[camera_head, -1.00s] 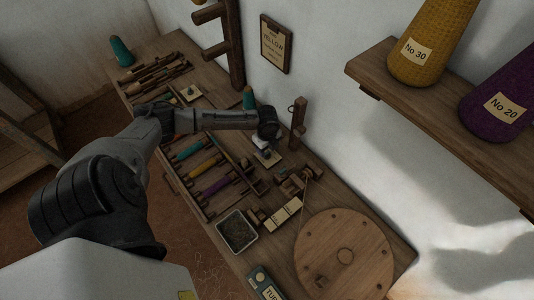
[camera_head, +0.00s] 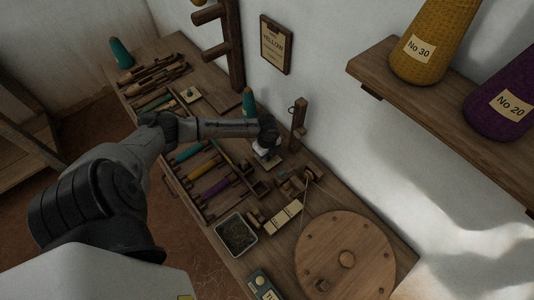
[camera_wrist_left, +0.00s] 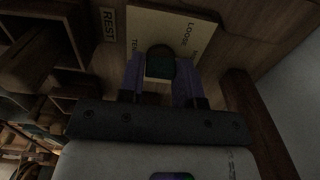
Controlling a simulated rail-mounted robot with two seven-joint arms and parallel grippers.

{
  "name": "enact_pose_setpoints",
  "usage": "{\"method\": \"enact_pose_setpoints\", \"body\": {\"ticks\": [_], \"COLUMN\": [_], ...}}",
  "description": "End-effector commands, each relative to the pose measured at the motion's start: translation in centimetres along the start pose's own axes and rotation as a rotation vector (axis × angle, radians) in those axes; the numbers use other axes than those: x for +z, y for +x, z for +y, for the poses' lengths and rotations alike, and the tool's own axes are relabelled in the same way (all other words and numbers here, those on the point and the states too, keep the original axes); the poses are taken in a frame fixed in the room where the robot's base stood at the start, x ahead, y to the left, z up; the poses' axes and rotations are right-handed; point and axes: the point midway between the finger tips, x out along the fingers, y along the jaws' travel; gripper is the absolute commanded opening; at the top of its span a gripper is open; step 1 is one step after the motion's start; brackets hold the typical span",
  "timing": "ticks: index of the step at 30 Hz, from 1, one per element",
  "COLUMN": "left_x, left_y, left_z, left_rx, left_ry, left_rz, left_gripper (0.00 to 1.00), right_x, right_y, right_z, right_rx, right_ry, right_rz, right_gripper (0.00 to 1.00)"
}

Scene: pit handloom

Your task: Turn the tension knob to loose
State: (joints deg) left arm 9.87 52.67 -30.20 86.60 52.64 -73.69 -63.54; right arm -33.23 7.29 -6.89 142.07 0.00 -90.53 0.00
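My left gripper (camera_wrist_left: 159,78) has one finger on each side of the knob. The gap is about as wide as the knob, and I cannot tell whether both fingers press on it. In the head view my left gripper (camera_head: 265,146) is low over the plate (camera_head: 270,162) and hides the knob. My right gripper is not in view.
A wooden post (camera_head: 299,124) stands close behind the plate. A teal cone (camera_head: 248,102) is to its left. Colored bobbins (camera_head: 202,170) lie in a rack in front.

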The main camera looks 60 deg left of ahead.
Motion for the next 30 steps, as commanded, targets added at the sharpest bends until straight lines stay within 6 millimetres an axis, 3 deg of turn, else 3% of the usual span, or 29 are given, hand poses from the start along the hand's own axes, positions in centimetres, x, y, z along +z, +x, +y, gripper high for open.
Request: {"method": "enact_pose_setpoints", "body": {"ticks": [8,17,30], "left_x": [0.0,-0.1,-0.1], "left_y": [0.0,-0.4,-0.7], "left_z": [0.0,0.0,0.1], "left_rx": [0.0,0.001,0.003], "left_ry": [0.0,-0.058,-0.423], "left_rz": [0.0,0.001,0.001], "left_gripper": [0.06,0.06,0.06], "right_x": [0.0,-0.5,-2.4], "right_y": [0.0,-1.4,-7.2], "right_z": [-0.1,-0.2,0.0], "right_rx": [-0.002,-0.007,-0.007], "right_ry": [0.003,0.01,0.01], "right_rz": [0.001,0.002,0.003], "right_gripper": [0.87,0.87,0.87]}}
